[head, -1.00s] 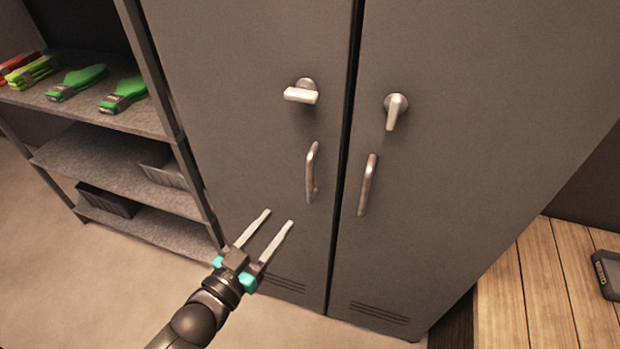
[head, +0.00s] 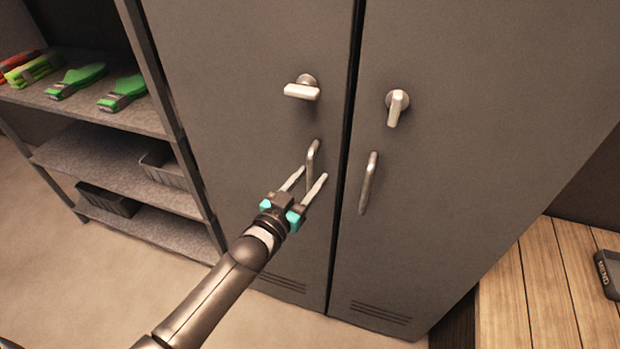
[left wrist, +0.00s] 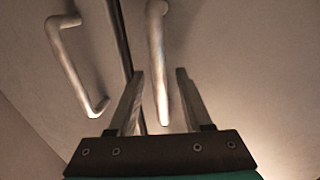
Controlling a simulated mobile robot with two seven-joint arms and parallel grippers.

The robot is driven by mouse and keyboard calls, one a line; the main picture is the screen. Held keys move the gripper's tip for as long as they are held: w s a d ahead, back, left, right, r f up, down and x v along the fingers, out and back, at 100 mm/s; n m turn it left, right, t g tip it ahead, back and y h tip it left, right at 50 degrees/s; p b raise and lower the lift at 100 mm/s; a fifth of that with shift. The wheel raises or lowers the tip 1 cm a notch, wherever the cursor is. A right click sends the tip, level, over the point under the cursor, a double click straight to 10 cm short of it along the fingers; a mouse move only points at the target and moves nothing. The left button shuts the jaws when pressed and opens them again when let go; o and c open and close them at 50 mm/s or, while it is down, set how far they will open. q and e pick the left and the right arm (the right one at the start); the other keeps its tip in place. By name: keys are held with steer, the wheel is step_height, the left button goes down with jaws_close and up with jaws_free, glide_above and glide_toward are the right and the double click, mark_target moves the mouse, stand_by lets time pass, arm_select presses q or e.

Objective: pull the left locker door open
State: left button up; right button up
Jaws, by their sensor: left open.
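The left locker door (head: 235,100) is grey and looks shut, flush with the right door. Its metal bar handle (head: 313,152) is upright near the door's right edge. The latch lever (head: 302,92) above it lies level. My left gripper (head: 312,172) is open, with its fingers on either side of this handle's lower part. In the left wrist view the handle (left wrist: 157,60) runs down between the open fingers (left wrist: 160,72). I see no finger closed on it, and cannot tell whether either touches it. My right gripper is not in view.
The right locker door (head: 470,120) has its own bar handle (head: 368,183) close by and a lever (head: 397,108) pointing down. A wooden surface (head: 545,290) is at lower right.

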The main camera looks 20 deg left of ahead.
arm_select(q)
steer(key=shift+w, duration=0.2)
jaws_close()
stand_by(0.3)
stand_by(1.1)
